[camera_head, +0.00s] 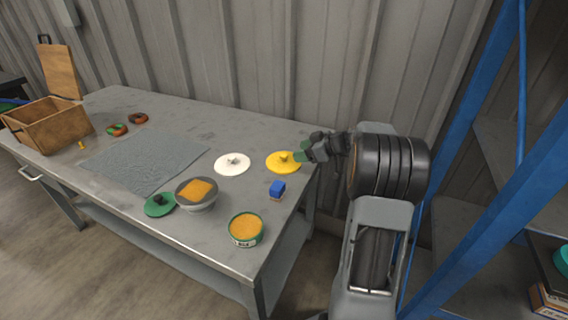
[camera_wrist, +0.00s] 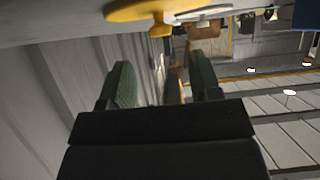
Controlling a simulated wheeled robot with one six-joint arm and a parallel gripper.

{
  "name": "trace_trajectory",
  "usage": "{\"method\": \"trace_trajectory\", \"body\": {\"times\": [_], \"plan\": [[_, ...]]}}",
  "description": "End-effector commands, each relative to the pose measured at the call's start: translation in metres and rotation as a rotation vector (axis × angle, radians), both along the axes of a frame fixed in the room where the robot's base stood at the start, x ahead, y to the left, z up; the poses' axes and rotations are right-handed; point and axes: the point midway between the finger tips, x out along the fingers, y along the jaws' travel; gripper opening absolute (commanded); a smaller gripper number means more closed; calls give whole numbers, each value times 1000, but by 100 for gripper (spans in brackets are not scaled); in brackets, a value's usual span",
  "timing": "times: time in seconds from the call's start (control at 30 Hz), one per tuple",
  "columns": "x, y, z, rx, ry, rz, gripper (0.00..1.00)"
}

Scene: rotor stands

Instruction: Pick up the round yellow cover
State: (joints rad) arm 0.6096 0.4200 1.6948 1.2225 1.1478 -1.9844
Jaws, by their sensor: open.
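The round yellow cover (camera_head: 281,163) lies flat on the grey table near its right end, with a small knob standing up at its middle. My gripper (camera_head: 302,154) is just right of that knob, low over the cover's right part. In the wrist view the yellow cover (camera_wrist: 150,11) shows upside down at the top, with its knob hanging toward the picture's middle. My gripper's two green-padded fingers (camera_wrist: 162,85) are apart with nothing between them. In the wrist view the knob is beyond the fingertips. I cannot tell whether a fingertip touches the knob in the head view.
A green-rimmed tin (camera_head: 246,229), a grey bowl (camera_head: 197,195) and a green cover (camera_head: 160,204) stand nearer the front edge. A corrugated wall (camera_head: 270,60) runs close behind the table.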

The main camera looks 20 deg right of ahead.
Motion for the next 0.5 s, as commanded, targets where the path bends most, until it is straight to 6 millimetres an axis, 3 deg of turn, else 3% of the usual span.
{"method": "trace_trajectory", "body": {"times": [0.5], "plan": [[23,23,-20,1,2,2,58]]}}
